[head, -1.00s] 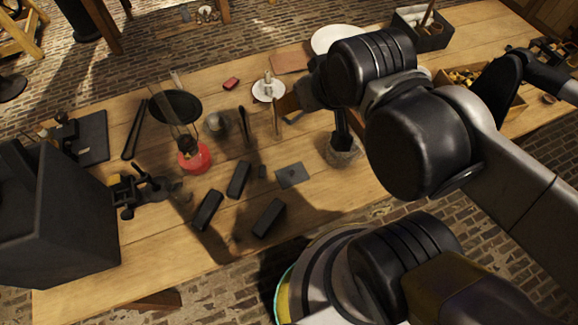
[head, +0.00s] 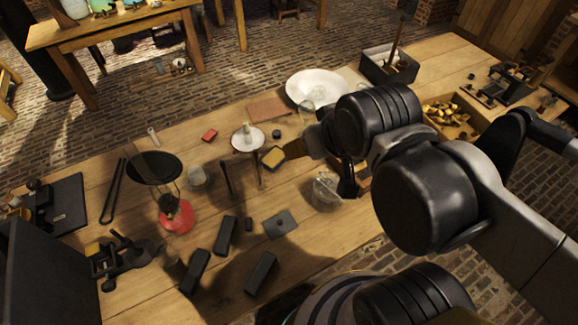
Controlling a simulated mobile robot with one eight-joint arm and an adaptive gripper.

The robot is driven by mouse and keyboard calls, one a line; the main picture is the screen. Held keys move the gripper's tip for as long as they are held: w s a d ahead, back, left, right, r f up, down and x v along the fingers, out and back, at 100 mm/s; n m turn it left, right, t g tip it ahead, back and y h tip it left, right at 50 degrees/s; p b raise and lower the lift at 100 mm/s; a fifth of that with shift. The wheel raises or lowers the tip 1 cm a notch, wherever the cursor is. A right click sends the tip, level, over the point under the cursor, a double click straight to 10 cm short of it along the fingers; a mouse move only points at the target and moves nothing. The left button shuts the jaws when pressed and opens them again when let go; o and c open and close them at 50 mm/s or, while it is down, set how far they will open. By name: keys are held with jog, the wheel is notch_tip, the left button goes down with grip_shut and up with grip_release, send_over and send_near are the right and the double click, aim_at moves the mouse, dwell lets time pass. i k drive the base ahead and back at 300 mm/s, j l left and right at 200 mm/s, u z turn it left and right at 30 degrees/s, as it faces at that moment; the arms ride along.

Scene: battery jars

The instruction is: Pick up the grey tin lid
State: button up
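A flat, dark grey square piece (head: 280,224) with a small spot at its middle lies on the wooden table near the front; it looks most like the grey tin lid, though I cannot be sure. It lies behind and to the right of several black blocks (head: 226,236). A clear glass jar (head: 326,190) stands to its right.
A red-based lamp (head: 177,216) and a black pan on a stand (head: 154,168) are at left. A small white dish on a stand (head: 248,139), a yellow-topped box (head: 273,158) and a white basin (head: 316,87) are behind. A crate of brass pieces (head: 453,116) is at right.

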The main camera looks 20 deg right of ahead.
aim_at(277, 226)
jog(key=k+j+z, duration=0.1)
jog(key=j, duration=0.3)
jog(key=k+j+z, duration=0.1)
jog(key=j, duration=0.3)
jog(key=k+j+z, duration=0.1)
jog(key=j, duration=0.25)
jog(key=k+j+z, duration=0.1)
jog(key=j, duration=0.3)
jog(key=k, duration=0.1)
